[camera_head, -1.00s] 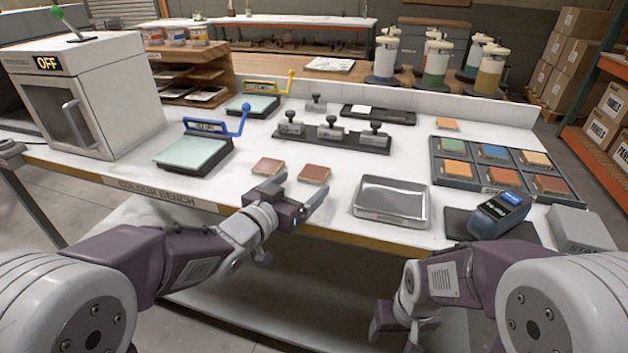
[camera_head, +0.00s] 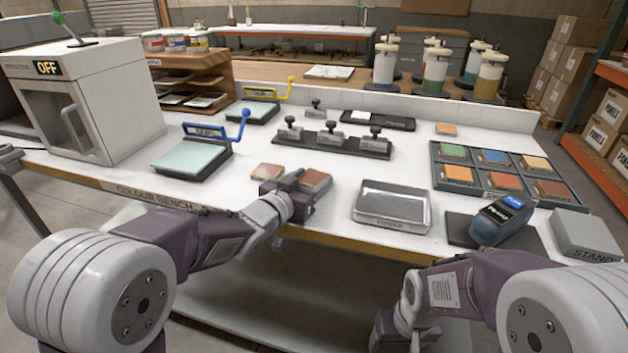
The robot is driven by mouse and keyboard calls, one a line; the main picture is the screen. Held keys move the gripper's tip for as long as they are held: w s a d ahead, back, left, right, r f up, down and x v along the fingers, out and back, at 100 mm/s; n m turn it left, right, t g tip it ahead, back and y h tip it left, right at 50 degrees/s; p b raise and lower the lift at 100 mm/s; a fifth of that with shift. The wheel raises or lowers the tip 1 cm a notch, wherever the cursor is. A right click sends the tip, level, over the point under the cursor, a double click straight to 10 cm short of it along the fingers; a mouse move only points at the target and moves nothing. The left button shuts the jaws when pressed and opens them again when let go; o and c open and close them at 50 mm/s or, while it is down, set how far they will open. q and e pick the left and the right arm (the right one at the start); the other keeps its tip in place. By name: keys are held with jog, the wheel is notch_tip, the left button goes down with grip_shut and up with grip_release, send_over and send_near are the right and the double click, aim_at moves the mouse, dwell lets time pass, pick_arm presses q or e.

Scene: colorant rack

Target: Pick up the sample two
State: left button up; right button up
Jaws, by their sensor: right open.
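No readable label shows which is sample two. My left gripper (camera_head: 297,182) is low over the bench at the right tile and covers part of it. Its fingers are partly hidden, so I cannot tell whether they are apart or touch the tile. My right gripper (camera_head: 400,335) hangs open and empty below the bench's front edge, partly cut off by the frame.
A metal tray (camera_head: 393,206) lies right of the tiles, with a blue-grey handheld device (camera_head: 502,218) beyond it. A compartment rack (camera_head: 470,188) holds several coloured tiles. A blue-handled press (camera_head: 192,155) stands left. A black rail (camera_head: 330,142) with several knobbed blocks sits behind.

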aim_at(310, 180)
pick_arm(q)
notch_tip(310, 180, up, 18)
jog(key=p, duration=1)
jog(key=shift+a, duration=0.1)
